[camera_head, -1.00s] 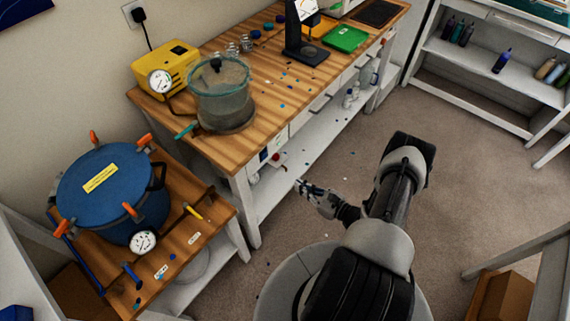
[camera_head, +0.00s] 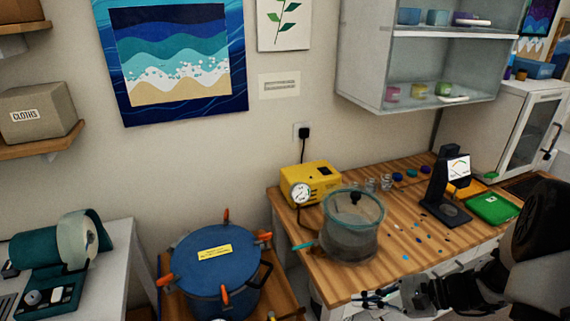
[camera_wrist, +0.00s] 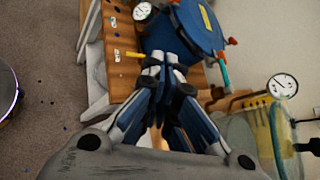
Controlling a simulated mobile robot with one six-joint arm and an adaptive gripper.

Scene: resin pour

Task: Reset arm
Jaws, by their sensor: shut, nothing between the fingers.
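My gripper (camera_head: 376,298) shows at the lower right in the head view, in front of the wooden workbench (camera_head: 335,281). In the wrist view my gripper (camera_wrist: 163,72) is shut, with its fingertips together and nothing between them. Behind the fingertips in that view is the blue pressure pot (camera_wrist: 192,22). The same blue pot (camera_head: 207,283) stands on a low wooden stand at the lower middle of the head view. My arm comes in from the right edge and hides part of the bench front.
A clear vacuum chamber (camera_head: 350,240) and a yellow pump (camera_head: 311,184) stand on the bench. A black stand (camera_head: 447,190) and a green scale (camera_head: 492,208) are to the right.

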